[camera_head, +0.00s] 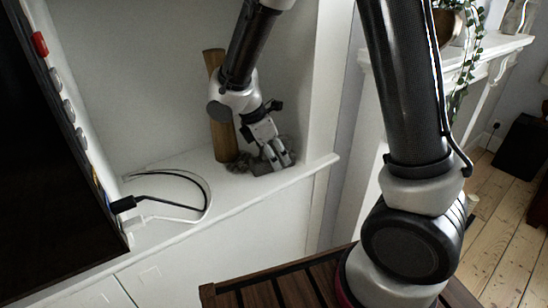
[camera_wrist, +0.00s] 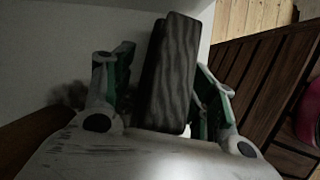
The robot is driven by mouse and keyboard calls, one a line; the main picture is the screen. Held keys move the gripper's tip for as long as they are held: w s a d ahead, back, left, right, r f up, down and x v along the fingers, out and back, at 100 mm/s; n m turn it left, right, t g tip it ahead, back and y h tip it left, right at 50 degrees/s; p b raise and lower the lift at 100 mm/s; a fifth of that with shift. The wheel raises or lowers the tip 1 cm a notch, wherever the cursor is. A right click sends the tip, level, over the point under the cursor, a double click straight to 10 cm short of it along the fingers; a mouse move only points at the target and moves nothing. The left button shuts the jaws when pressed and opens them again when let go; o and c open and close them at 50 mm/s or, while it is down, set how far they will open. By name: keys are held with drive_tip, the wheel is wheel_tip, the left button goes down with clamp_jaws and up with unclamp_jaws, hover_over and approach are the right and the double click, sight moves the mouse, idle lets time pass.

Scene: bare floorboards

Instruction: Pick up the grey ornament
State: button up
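The grey ornament (camera_wrist: 170,75) is a dark grey block with a wavy grain in the wrist view. It lies between the two fingers of my gripper (camera_wrist: 160,95). A gap shows between the left finger and the ornament; the right finger is close to it, and I cannot tell if they touch. In the head view my gripper (camera_head: 274,152) points down at the white shelf, low over its right part. The ornament (camera_head: 285,160) is mostly hidden there by the fingers and seems to rest on the shelf.
A wooden post-like piece (camera_head: 221,120) stands just left of my gripper, with a dark fuzzy thing (camera_head: 239,163) at its foot. Black and white cables (camera_head: 190,180) lie on the shelf (camera_head: 250,190) further left. A slatted brown wooden surface (camera_head: 280,290) is below.

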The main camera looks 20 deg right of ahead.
drive_tip(key=c, duration=0.9)
drive_tip(key=shift+r, duration=0.15)
